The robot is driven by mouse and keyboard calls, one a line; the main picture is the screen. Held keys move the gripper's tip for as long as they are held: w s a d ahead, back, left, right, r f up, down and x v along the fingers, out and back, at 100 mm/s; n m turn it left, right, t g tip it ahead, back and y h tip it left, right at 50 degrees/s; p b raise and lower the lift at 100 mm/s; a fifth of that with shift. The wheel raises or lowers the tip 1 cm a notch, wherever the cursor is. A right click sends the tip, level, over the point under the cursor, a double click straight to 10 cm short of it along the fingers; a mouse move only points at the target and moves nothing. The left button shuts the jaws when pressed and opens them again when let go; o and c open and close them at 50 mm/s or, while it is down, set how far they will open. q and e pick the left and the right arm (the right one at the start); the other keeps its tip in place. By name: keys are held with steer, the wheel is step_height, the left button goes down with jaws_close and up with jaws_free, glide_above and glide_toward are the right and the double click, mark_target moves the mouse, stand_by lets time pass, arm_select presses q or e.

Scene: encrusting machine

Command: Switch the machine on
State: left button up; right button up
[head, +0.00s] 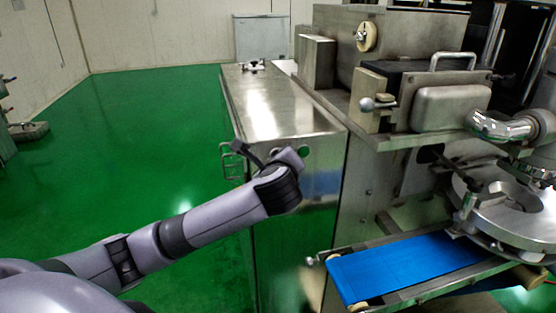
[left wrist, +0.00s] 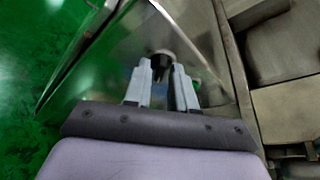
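A dark round knob or switch (left wrist: 161,66) with a pale rim is on the machine's shiny metal cabinet (head: 277,100), seen in the left wrist view. My left gripper (left wrist: 162,76) has its two grey fingers apart, with the knob between or just beyond the tips. I cannot tell whether they touch it. In the head view my left arm reaches to the near end of the cabinet, and its wrist hides the fingers and most of the knob area. My right gripper is in neither view.
The machine body (head: 400,50) stands right of the cabinet. A blue conveyor belt (head: 400,268) sticks out low at the front, and a round metal turntable (head: 515,215) is at the right. A handle (head: 231,163) juts from the cabinet's left side. Green floor (head: 140,130) is open at left.

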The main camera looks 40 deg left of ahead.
arm_select(q)
steer(key=shift+o, duration=0.3)
steer(key=v, duration=0.7)
stand_by(0.5)
